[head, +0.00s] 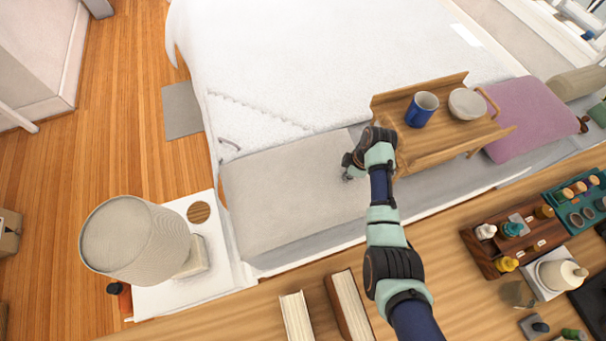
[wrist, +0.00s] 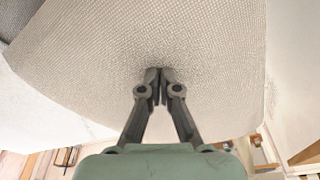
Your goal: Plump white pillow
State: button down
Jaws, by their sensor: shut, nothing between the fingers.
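The white pillow (head: 285,190) lies flat at the head end of the bed, left of the wooden tray. It looks smooth and full. In the wrist view the pillow's woven surface (wrist: 90,65) fills most of the picture. My gripper (head: 348,174) is at the pillow's right end. In the wrist view my gripper (wrist: 159,74) is shut and empty, its tips at the pillow's fabric. Dark shading surrounds the tips; I cannot tell how far they press in. My arm hides part of the pillow's right edge.
A wooden tray (head: 440,152) with a blue mug (head: 421,109) and a white bowl (head: 467,103) stands close right of my gripper. A mauve pillow (head: 525,115) lies beyond it. A lamp (head: 135,240) stands left. Books (head: 350,306) and small items line the front shelf.

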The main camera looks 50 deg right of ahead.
notch_tip(320, 180, up, 4)
jog(key=p, duration=0.4)
dwell(0.5)
notch_tip(320, 180, up, 5)
jog(key=p, duration=0.4)
jog(key=shift+p, duration=0.3)
